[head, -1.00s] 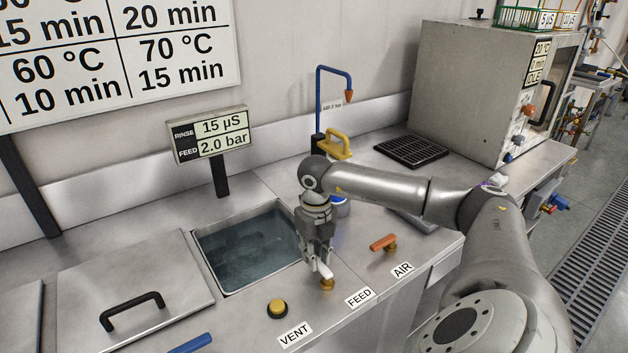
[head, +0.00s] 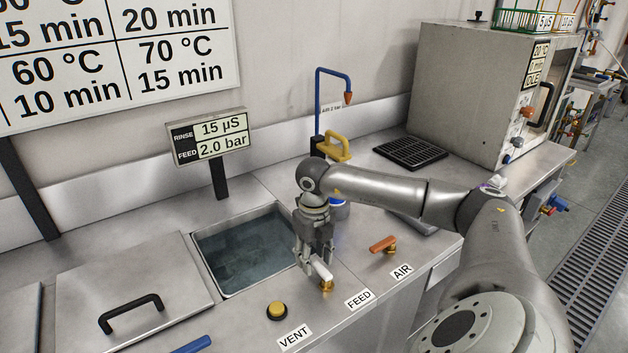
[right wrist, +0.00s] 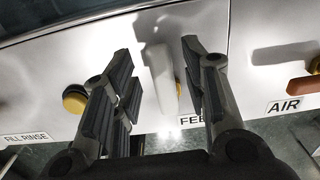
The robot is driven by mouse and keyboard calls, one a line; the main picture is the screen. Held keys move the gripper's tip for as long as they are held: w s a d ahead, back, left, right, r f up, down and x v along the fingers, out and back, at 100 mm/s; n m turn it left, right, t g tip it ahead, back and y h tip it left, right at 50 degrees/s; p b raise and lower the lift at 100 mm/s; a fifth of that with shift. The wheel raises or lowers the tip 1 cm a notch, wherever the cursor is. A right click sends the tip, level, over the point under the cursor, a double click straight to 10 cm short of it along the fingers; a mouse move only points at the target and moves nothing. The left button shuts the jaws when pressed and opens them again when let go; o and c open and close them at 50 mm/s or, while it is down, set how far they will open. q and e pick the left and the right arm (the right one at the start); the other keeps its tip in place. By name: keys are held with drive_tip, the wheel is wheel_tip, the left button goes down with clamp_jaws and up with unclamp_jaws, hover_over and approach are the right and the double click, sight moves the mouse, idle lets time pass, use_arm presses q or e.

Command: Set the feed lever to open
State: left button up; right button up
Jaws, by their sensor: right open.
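The feed lever is a white handle (head: 322,270) on a brass base (head: 327,287), just behind the FEED label (head: 360,298) on the counter. My right gripper (head: 313,268) points down over the lever, at its left and back end in the head view. In the right wrist view the white handle (right wrist: 160,72) lies between the two open fingers of the right gripper (right wrist: 160,80). It is closer to the right finger, and I cannot tell whether either finger touches it. The gripper hides part of the handle in the head view. My left gripper is not in view.
A yellow VENT button (head: 277,310) is left of the lever, and an orange AIR lever (head: 383,244) is right of it. An open water basin (head: 200,262) lies behind. A display (head: 210,137) reads RINSE 15 µS and FEED 2.0 bar.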

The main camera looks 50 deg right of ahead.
sight(315, 262)
wheel_tip(315, 262, up, 12)
idle(0.6)
drive_tip(key=shift+s+f, duration=0.1)
idle(0.4)
